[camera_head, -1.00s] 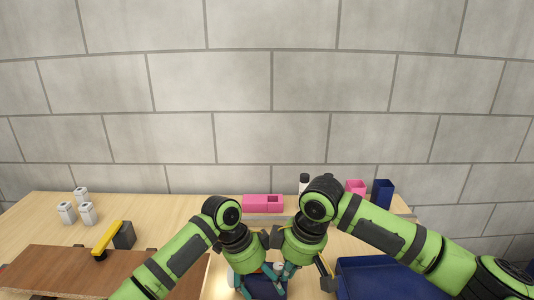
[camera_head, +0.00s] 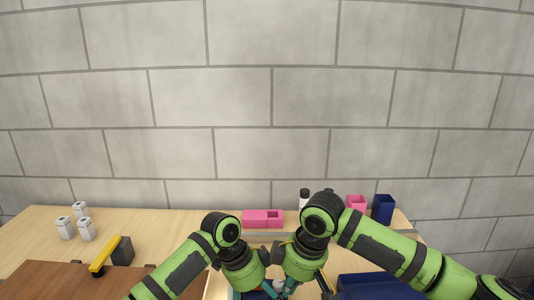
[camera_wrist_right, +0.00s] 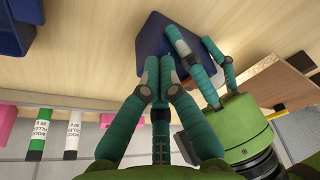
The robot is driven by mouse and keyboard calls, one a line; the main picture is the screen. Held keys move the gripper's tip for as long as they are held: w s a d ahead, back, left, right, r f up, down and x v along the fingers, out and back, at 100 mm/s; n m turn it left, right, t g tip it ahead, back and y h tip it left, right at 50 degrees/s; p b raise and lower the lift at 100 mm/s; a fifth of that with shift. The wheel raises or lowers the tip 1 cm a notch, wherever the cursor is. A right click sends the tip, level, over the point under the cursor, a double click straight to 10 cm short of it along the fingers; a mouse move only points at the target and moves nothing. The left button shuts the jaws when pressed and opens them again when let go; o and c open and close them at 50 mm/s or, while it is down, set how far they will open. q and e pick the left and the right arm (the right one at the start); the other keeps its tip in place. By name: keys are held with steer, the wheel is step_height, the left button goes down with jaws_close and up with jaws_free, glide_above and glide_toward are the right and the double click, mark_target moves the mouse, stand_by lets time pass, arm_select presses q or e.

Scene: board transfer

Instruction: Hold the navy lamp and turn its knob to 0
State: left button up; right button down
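The navy lamp (camera_wrist_right: 152,42) shows in the right wrist view as a dark blue block-like body above the light wood table. In the head view its top lies at the bottom edge, mostly hidden by my arms. My right gripper (camera_wrist_right: 160,66) has its teal fingers drawn close together, tips at the lamp's near side. The knob is not visible; the fingertips may cover it. My left gripper (camera_wrist_right: 195,55) comes from the right of the wrist view, with teal fingers over and beside the lamp's right side. Whether either grips firmly is unclear.
A pink box (camera_head: 262,219), white-and-black bottle (camera_head: 304,198), pink cup (camera_head: 355,202) and navy bin (camera_head: 382,210) stand at the back. A brown board (camera_head: 65,283), yellow-handled tool (camera_head: 104,256) and white blocks (camera_head: 65,228) are left.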

arm_select(q)
steer(key=shift+s+f, duration=0.1)
arm_select(e)
steer(key=shift+w+d, duration=0.15)
steer(key=shift+w, duration=0.1)
steer(key=shift+w+d, duration=0.15)
steer(key=shift+w, duration=0.1)
steer(key=shift+s+d, duration=0.1)
steer(key=shift+d, duration=0.05)
steer(key=a+v, duration=0.1)
steer(key=v, duration=0.4)
steer(key=shift+w+d+r, duration=0.2)
steer(key=shift+d+r, duration=0.05)
steer(key=shift+r, duration=0.3)
arm_select(q)
steer(key=o, duration=1.1)
